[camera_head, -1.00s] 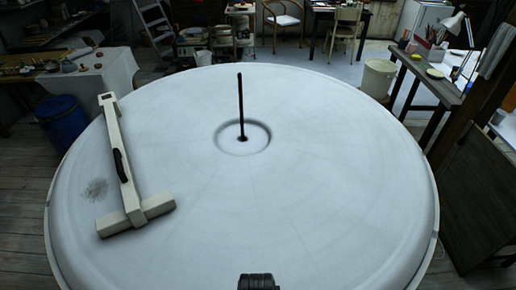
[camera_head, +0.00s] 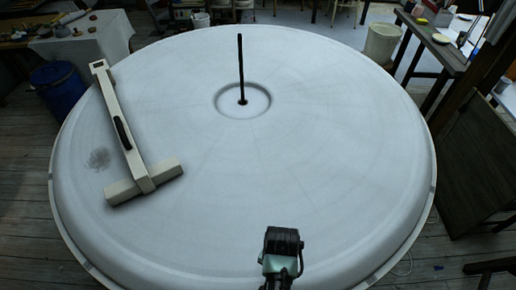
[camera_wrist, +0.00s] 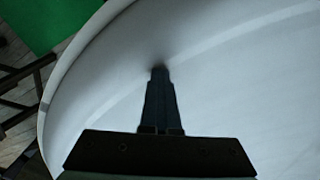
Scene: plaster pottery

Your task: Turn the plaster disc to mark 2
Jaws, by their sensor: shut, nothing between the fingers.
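The large white plaster disc (camera_head: 300,165) fills most of the head view, with a thin upright black rod (camera_head: 240,70) in a round recess at its centre. A grey smudge (camera_head: 99,158) lies on its left part. No numbered mark is readable. My gripper (camera_wrist: 158,72) is shut and empty over the disc's pale surface (camera_wrist: 225,75) in the wrist view. A dark shadow meets its fingertips; I cannot tell whether they touch. In the head view, the wrist housing above the near part of the disc hides the fingers.
A pale T-shaped tool (camera_head: 143,185) with a dark handle lies on the disc's left side. A blue barrel (camera_head: 62,90) stands at the left, a white bucket (camera_head: 382,43) and a workbench (camera_head: 440,52) at the back right. A dark panel (camera_head: 482,165) stands close on the right.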

